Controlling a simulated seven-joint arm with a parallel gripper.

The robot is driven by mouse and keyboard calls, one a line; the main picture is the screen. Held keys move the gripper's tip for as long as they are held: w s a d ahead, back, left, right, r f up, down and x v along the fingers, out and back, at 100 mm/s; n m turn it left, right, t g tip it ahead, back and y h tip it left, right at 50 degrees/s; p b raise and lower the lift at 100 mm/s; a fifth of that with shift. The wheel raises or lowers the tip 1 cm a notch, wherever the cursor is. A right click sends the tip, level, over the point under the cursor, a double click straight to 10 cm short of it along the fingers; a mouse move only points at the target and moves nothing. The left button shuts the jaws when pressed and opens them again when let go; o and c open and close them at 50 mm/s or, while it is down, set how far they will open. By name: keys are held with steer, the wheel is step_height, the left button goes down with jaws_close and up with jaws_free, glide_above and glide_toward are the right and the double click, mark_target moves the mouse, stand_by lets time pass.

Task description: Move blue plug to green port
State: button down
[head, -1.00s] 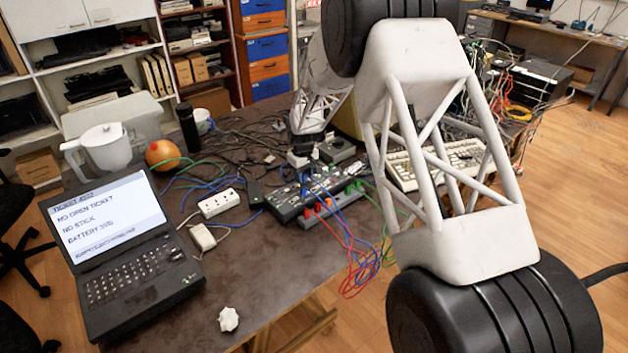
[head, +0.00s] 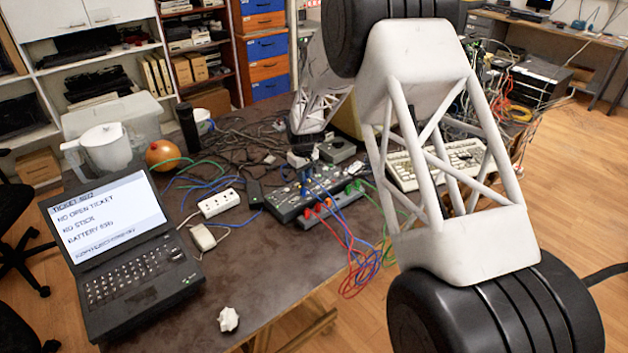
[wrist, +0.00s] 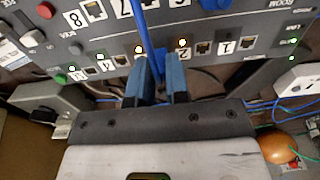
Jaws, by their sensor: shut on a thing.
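My gripper (wrist: 162,82) is shut on the blue plug (wrist: 159,72), which sits mostly hidden between its two blue-padded fingers. A blue cable (wrist: 140,25) runs up from there in the wrist view. The fingertips are over the numbered grey panel (wrist: 205,20), close to its row of small ports, between labels 2 and 4. I cannot tell whether the plug's tip is inside a port. In the head view my gripper (head: 303,158) is above the black panel (head: 285,207). A round green piece (wrist: 60,78) shows at the panel's left; I cannot tell if it is the green port.
A strip with red and green terminals (head: 330,206) and hanging red, blue and green cables lies along the panel's front. A white power strip (head: 219,203), an orange ball (head: 162,154) and a laptop (head: 120,250) are to the left. The front table area is mostly clear.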

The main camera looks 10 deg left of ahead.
steer(key=shift+r, duration=0.3)
steer(key=shift+r, duration=1.05)
steer(key=shift+r, duration=0.85)
steer(key=c, duration=1.7)
jaws_free()
jaws_close()
steer(key=w+d+r, duration=0.2)
steer(key=w+d, duration=0.1)
steer(key=shift+w+d+r, duration=0.1)
steer(key=shift+r, duration=0.05)
steer(key=shift+f, duration=0.25)
